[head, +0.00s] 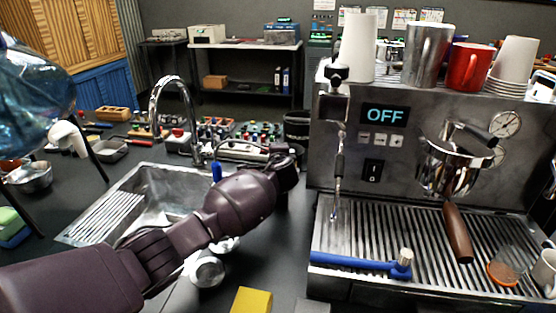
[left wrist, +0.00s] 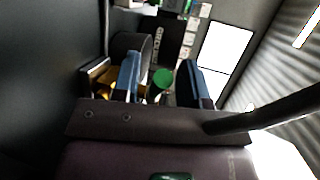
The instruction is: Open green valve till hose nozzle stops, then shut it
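In the left wrist view a round green valve knob (left wrist: 163,79) shows between the two blue fingers of my left gripper (left wrist: 160,62). The fingers stand apart, with visible gaps beside the knob. I cannot tell how far beyond the fingertips it sits. In the head view my left gripper (head: 288,156) is at the left side of the espresso machine (head: 415,190), and the green knob is hidden there. A thin metal wand with a tip (head: 336,196) hangs at the machine's left front; I cannot tell if it is the hose nozzle. My right gripper is out of view.
A sink (head: 125,205) with a tall faucet (head: 172,82) lies left, behind my left arm. Cups stand on the machine. A yellow block (head: 252,301) is in front.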

